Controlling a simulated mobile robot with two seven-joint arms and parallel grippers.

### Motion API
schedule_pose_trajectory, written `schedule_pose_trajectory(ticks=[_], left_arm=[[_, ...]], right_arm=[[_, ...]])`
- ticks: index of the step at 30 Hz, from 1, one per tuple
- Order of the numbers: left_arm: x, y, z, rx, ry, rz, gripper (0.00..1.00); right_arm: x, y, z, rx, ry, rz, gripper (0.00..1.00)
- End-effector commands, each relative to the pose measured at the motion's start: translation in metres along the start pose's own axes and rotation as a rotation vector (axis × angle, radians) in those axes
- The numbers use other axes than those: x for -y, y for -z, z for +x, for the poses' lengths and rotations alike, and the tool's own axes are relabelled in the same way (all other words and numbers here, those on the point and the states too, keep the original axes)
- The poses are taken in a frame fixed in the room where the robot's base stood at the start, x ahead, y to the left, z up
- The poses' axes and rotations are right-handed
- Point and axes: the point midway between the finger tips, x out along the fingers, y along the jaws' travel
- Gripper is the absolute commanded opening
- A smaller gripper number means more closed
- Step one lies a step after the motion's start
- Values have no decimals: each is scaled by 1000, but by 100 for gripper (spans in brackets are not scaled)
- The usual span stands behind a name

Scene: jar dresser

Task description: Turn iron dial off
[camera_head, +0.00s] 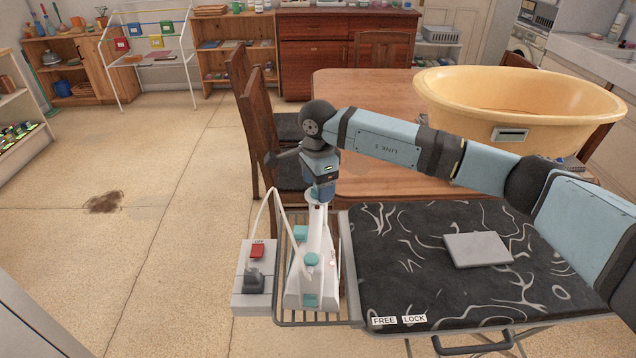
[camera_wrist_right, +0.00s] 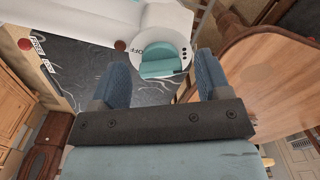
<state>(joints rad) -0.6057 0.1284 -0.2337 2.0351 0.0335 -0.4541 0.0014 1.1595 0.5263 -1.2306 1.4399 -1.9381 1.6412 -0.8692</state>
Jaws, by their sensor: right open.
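The white iron (camera_head: 324,272) with teal parts stands on the wire rest at the left end of the ironing board (camera_head: 385,250). In the right wrist view, the iron's white body (camera_wrist_right: 100,14) fills the upper left. Its teal dial (camera_wrist_right: 166,56) has a raised grip bar, an OFF label at its left and dark dots at its right. My right gripper (camera_wrist_right: 163,66) is open, its two blue fingers either side of the dial in the picture; contact cannot be told. In the head view, my right gripper (camera_head: 319,196) is just above the iron's top and partly hides it.
A grey box with a red switch (camera_head: 257,251) sits left of the iron. A grey pad (camera_head: 478,249) lies on the board. Behind are a wooden table (camera_head: 375,90) with a yellow tub (camera_head: 520,105) and chairs. The floor at left is clear except for a dark stain.

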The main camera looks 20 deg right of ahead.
Motion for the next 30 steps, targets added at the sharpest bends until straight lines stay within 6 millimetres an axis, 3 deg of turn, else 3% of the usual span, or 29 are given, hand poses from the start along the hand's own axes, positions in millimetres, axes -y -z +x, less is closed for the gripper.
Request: schedule_pose_trajectory(ticks=[2,6,9,20,30], left_arm=[[0,0,0,0,0,-2,60],[-1,0,0,0,0,-5,60],[-2,0,0,0,0,-7,60],[-2,-2,2,1,0,-11,60],[-1,-7,4,8,-1,-13,60]], right_arm=[[0,0,0,0,0,0,70],[0,0,0,0,0,0,38],[0,0,0,0,0,0,21],[0,0,0,0,0,54,21],[1,0,1,-1,0,298,21]])
